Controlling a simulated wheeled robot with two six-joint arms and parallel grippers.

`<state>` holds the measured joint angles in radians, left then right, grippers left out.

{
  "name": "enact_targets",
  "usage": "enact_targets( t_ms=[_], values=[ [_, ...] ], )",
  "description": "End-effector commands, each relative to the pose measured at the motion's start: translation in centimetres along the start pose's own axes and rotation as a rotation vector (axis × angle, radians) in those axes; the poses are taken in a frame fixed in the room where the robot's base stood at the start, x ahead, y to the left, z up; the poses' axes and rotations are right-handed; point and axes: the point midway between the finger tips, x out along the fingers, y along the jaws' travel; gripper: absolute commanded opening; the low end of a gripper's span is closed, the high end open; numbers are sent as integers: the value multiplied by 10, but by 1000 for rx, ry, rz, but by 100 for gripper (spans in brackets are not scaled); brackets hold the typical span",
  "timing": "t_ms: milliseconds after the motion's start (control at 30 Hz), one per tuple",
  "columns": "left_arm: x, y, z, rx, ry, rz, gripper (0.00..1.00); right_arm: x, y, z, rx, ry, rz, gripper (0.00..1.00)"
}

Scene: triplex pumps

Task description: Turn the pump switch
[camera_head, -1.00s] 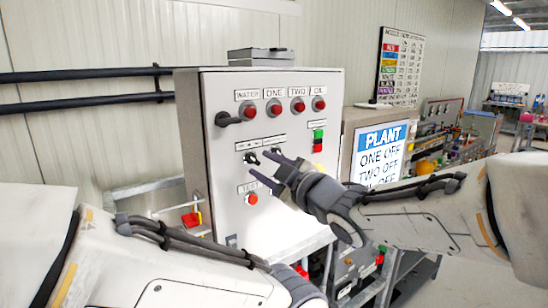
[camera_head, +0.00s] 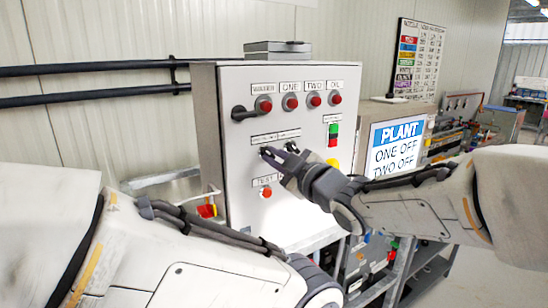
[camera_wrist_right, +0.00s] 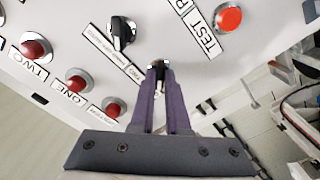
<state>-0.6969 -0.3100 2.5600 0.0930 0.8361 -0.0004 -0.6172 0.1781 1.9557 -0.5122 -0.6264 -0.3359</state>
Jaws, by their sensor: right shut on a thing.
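The white pump control panel (camera_head: 290,200) stands in the middle of the head view. Two black rotary switches sit side by side under labels on its face. My right gripper (camera_head: 270,155) reaches from the right to the left switch. In the right wrist view, my right gripper (camera_wrist_right: 159,70) is shut on the left switch (camera_wrist_right: 158,64), whose body is mostly hidden between the fingertips. The other switch (camera_wrist_right: 122,32) is free, with its dark handle and a white mark visible. My left arm crosses the lower left of the head view; its gripper is out of view.
Red lamps (camera_head: 290,102) line the panel's top, with a black handle (camera_head: 242,113) at their left. A red TEST button (camera_head: 265,192) sits below the switches. A green and red button pair (camera_head: 333,135) is at right. A PLANT sign (camera_head: 398,145) stands beyond.

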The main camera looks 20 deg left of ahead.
Motion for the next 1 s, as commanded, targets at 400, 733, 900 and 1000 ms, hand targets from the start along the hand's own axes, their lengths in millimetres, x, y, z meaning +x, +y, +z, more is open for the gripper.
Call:
enact_targets(
  t_ms=[400, 733, 900, 1000],
  values=[
    [-2, 0, 0, 0, 0, 0, 0, 0, 1, 0, 253, 0, 2, 0],
    [-7, 0, 0, 0, 0, 0, 0, 0, 1, 0, 528, -1, 2, 0],
    [-10, 1, 0, 0, 0, 0, 0, 0, 2, 0, 636, -1, 3, 0],
    [-11, 1, -1, 0, 0, 0, 0, 0, 2, 0, 685, -1, 3, 0]
  ],
)
